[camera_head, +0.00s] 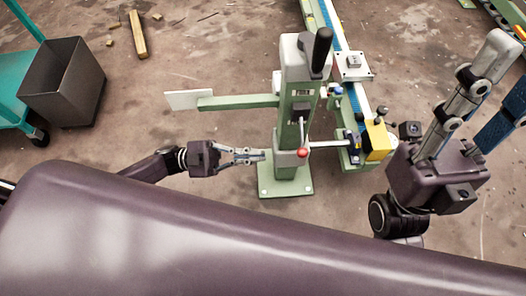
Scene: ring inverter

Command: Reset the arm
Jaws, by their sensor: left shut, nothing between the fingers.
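A green and grey machine post (297,110) stands upright on a green base plate (285,190) in the middle of the view. Its black handle (321,48) is at the top.
A green side arm with a white plate (187,99) sticks out left from the post. A blue-belted conveyor (332,22) runs behind it. A yellow block (377,139) sits right of the post. A dark bin (64,80) stands at the left. Wood pieces (138,35) lie on the floor.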

